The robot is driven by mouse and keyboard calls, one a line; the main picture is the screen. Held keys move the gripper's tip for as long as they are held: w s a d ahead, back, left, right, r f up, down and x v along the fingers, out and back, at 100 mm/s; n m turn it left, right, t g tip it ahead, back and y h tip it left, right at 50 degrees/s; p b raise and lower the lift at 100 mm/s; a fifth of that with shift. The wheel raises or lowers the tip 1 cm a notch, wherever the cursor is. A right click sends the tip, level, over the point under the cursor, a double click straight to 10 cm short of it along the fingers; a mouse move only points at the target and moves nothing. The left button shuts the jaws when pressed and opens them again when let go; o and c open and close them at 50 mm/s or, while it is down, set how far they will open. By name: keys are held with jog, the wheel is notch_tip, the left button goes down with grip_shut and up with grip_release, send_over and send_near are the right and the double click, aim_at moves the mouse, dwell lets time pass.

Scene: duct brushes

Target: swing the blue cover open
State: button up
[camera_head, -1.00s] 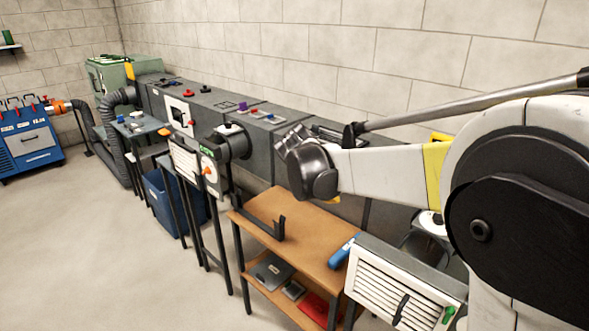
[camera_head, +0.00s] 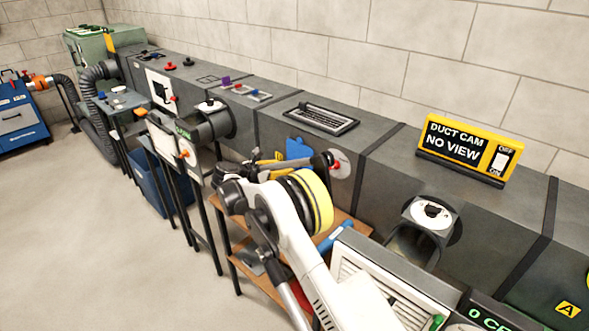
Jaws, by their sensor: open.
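The blue cover (camera_head: 298,147) is a small panel on the front face of the grey duct, below the black-framed grille. Its lower part is hidden behind my arm, so I cannot tell its edges or hinge. My gripper (camera_head: 262,158) is dark and small in view, just left of the cover, with its jaws open. I cannot tell whether it touches the cover.
A pale disc with a red knob (camera_head: 340,164) is right of the cover. A wooden shelf table (camera_head: 243,240) stands below. A yellow "DUCT CAM NO VIEW" sign (camera_head: 466,148) sits on the duct. A white louvred panel (camera_head: 375,280) is lower right. The floor at left is clear.

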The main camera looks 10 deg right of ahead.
aim_at(294, 167)
jog(key=b+x, duration=0.2)
jog(key=x, duration=0.4)
jog(key=shift+w+d+f, duration=0.1)
jog(key=shift+f, duration=0.15)
jog(key=shift+w+d+f, duration=0.1)
jog(key=shift+w+d, duration=0.2)
jog(key=shift+d, duration=0.15)
grip_shut()
